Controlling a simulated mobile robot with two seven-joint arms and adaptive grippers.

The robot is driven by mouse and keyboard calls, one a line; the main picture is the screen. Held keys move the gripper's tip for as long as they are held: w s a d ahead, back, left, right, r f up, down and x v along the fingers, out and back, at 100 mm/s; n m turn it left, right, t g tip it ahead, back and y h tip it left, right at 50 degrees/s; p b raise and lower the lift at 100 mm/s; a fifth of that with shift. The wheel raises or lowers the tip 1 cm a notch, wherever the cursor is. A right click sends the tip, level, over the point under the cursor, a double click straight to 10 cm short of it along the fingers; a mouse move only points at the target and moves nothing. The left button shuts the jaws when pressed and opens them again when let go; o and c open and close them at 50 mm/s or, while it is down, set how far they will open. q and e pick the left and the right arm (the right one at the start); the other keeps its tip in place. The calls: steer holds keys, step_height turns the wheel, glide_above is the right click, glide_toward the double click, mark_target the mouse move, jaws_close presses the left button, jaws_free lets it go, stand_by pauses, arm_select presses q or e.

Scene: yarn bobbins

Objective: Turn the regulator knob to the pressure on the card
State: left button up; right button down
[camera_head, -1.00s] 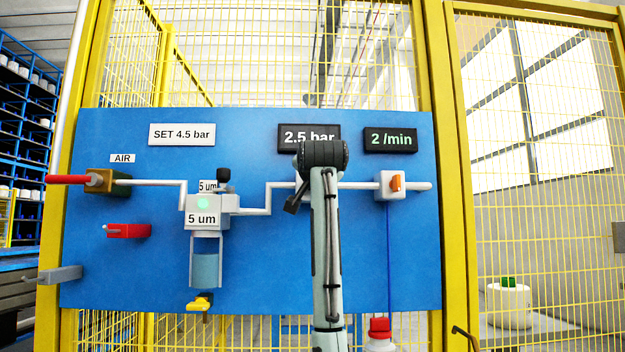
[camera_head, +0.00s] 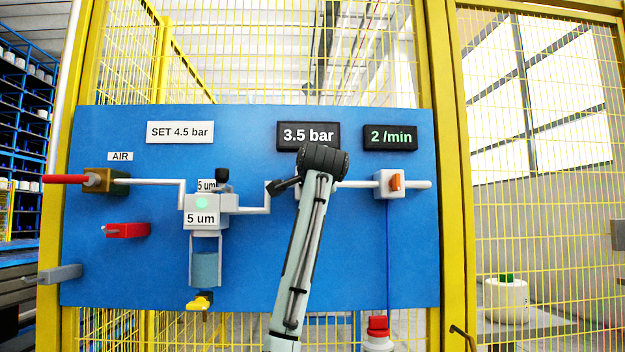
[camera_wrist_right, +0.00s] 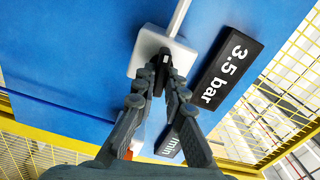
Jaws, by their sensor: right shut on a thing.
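The white card (camera_head: 180,132) on the blue panel reads "SET 4.5 bar". The pressure display (camera_head: 308,136) reads "3.5 bar" and also shows, rotated, in the right wrist view (camera_wrist_right: 231,70). The regulator is a white block (camera_wrist_right: 146,48) on the pipe; in the head view my right wrist covers most of it. Its small dark knob (camera_wrist_right: 164,59) sits between the fingertips of my right gripper (camera_wrist_right: 163,70), which is shut on it. In the head view my right arm rises from below and mostly hides the gripper. My left gripper is not in view.
A filter unit (camera_head: 205,215) marked "5 um" is left of the regulator. A white block with an orange knob (camera_head: 396,181) is to the right, under a "2 /min" display (camera_head: 390,137). A red lever (camera_head: 128,230) is at lower left. Yellow fencing surrounds the panel.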

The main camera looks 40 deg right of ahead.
steer(key=shift+f, duration=0.1)
steer(key=c, duration=1.6)
jaws_free()
steer(key=shift+s, duration=0.1)
steer(key=v, duration=1.2)
steer(key=shift+d, duration=0.1)
